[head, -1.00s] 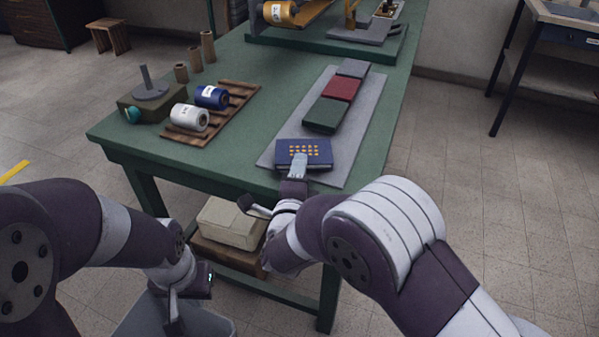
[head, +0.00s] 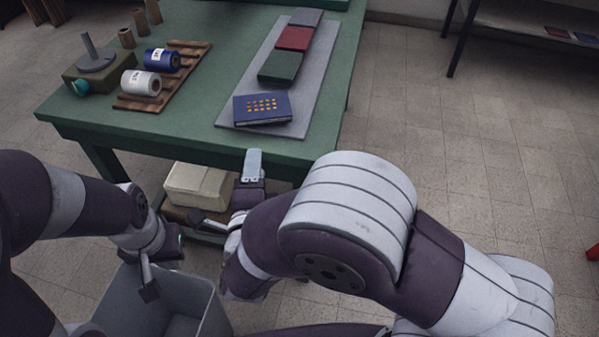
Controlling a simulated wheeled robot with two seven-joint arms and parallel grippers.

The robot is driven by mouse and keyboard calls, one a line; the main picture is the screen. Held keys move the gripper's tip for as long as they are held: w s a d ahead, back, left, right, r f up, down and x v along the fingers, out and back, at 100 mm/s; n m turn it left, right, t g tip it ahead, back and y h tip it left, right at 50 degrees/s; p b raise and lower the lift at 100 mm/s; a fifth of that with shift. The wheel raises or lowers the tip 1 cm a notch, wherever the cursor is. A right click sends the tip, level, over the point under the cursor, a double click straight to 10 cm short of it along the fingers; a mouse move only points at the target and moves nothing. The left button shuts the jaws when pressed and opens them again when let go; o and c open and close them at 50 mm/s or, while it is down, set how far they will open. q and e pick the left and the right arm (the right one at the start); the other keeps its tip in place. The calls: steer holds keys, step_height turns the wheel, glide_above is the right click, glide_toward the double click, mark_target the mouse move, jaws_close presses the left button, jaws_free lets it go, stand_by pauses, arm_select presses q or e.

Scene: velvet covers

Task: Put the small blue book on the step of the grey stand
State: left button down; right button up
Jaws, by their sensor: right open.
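A blue book (head: 263,107) with rows of yellow dots on its cover lies flat near the front end of a long grey board (head: 310,85) on the green table. I cannot tell whether this is the small blue book of the task. My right gripper (head: 253,158) is open and empty at the table's front edge, apart from the book and on its near side. My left gripper (head: 149,287) hangs low by a grey bin; its jaws are too unclear to judge. I cannot make out a grey stand with a step.
Dark green (head: 281,67), red (head: 295,38) and grey (head: 306,17) books lie behind the blue one. A wooden rack (head: 190,62) with white and blue rolls is at left. The grey bin (head: 207,310) stands below. Flat red and blue things (head: 586,38) lie on a far right table.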

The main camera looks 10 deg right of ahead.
steer(key=w+d+f+n+g+y, duration=0.1)
steer(key=n, duration=0.1)
steer(key=w+d+f+n+g+y, duration=0.1)
steer(key=n+g, duration=0.1)
steer(key=n, duration=0.1)
steer(key=w+d+f+n+g+y, duration=0.1)
steer(key=w+f+n+g, duration=0.1)
steer(key=n, duration=0.1)
steer(key=shift+d, duration=0.15)
steer(key=s+d+f+n+g, duration=0.4)
steer(key=s+d+n+g, duration=0.7)
steer(key=s+d, duration=0.4)
steer(key=shift+d+f+n+h, duration=0.15)
steer(key=shift+d+n+h, duration=0.15)
steer(key=shift+d+n, duration=0.1)
steer(key=shift+a, duration=0.1)
